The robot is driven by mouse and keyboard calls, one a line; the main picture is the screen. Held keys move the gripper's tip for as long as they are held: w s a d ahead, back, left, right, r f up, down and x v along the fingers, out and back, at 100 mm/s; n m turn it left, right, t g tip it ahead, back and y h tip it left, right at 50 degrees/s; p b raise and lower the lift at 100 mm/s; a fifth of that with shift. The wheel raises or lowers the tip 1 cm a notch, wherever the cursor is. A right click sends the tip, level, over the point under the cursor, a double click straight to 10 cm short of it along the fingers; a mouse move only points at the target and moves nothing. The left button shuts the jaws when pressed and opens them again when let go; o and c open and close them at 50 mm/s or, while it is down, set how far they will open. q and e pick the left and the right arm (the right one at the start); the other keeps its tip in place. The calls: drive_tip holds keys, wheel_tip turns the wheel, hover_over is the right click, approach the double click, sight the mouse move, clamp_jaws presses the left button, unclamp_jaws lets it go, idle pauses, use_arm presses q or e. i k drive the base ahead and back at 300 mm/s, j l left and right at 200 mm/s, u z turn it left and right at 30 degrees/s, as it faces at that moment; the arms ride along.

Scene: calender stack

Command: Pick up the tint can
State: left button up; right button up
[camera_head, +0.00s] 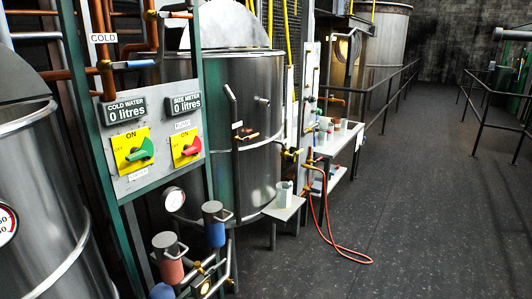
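I cannot tell for sure which vessel is the tint can. A small pale grey can (284,192) stands upright on a small shelf (283,210) in front of the large steel tank. Several small cans or cups (323,127) stand on a white bench (342,143) farther back, too small to read. Neither of my grippers is in view.
A control panel (153,135) with a green and a red knob stands at the left. Steel tanks (258,130) line the left side. Valves and pipes (206,266) fill the lower left. A red hose (345,252) lies on the floor. Open dark floor (430,220) extends right, between railings.

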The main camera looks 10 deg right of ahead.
sight(337, 121)
drive_tip(key=i+l+z, duration=0.35)
drive_tip(key=i, duration=0.15)
drive_tip(key=i+l+z, duration=0.25)
drive_tip(key=i+z, duration=0.15)
drive_tip(key=i, duration=0.15)
drive_tip(key=i+z, duration=0.35)
drive_tip(key=i, duration=1.85)
drive_tip(key=i+l+u, duration=0.1)
drive_tip(key=i+u, duration=0.15)
drive_tip(key=i, duration=0.3)
drive_tip(key=i+l+u, duration=0.25)
drive_tip(key=i, duration=0.25)
drive_tip(key=i+l+u, duration=0.25)
drive_tip(key=i, duration=0.3)
